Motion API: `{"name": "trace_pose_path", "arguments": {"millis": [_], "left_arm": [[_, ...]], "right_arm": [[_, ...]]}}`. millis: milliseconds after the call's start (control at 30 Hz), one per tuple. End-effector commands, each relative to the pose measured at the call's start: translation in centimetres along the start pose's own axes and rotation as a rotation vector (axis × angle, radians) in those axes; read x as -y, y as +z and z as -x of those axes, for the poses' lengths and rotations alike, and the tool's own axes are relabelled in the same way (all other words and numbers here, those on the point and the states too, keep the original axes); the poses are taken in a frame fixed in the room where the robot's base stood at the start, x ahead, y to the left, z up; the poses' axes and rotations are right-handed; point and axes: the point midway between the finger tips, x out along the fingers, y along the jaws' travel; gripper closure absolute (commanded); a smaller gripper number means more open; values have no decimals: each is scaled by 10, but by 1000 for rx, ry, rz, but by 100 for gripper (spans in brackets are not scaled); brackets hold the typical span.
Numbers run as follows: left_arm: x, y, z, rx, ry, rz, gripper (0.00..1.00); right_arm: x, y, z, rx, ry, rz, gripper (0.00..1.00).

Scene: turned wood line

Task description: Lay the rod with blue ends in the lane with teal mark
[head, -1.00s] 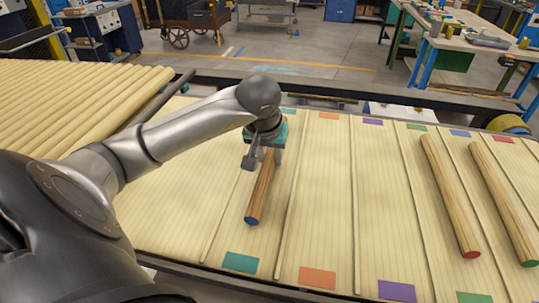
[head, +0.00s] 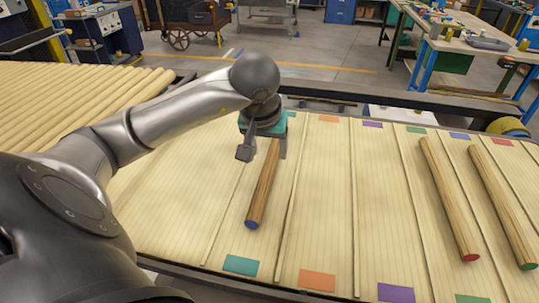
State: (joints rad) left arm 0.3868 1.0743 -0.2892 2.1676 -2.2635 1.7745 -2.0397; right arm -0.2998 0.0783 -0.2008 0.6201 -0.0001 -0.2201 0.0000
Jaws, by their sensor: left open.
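The rod with blue ends (head: 262,188) lies lengthwise in the lane with the teal mark (head: 241,264), between that lane's two thin dividers. Its near blue end points toward the teal mark; its far end is hidden by my gripper. My left gripper (head: 264,152) is open at the far part of the rod. One finger shows on each side of the rod, apart from it. My right gripper is not in view.
The orange-marked lane (head: 317,279) and the purple-marked lane (head: 396,292) are empty. A red-ended rod (head: 449,198) and a green-ended rod (head: 504,203) lie in lanes at the right. A ribbed wooden surface (head: 75,100) is at the left.

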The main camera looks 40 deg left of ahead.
Motion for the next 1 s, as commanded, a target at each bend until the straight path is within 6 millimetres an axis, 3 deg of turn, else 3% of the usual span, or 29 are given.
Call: {"name": "trace_pose_path", "arguments": {"millis": [100,333,1000], "left_arm": [[0,-2,30,-6,0,0,33],[0,-1,63,-2,0,1,33],[0,0,71,0,-1,1,33]], "right_arm": [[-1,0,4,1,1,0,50],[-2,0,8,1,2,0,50],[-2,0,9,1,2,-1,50]]}}
